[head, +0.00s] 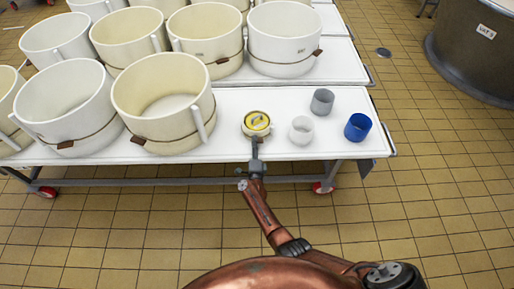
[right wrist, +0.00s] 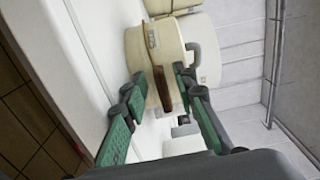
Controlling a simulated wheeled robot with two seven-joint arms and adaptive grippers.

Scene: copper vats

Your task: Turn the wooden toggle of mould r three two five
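Several cream and white moulds stand on the table, each with a cord around it; brown wooden toggles show on some. The front right mould (head: 165,100) has a toggle (head: 139,141) low on its front left. I cannot read which mould is r three two five. In the right wrist view a cream mould (right wrist: 152,52) with a small label, too small to read, shows its brown toggle (right wrist: 163,88). My right gripper (right wrist: 157,82) is open; the toggle appears between its green-padded fingers, not held. In the head view my right gripper (head: 256,143) is right of the front moulds. My left gripper is out of view.
A round yellow-faced item (head: 257,123) sits just beyond my right gripper. A grey cup (head: 322,102), a white cup (head: 302,131) and a blue cup (head: 358,127) stand to its right. The white table (head: 232,98) has wheels. A large vat (head: 475,50) stands at far right.

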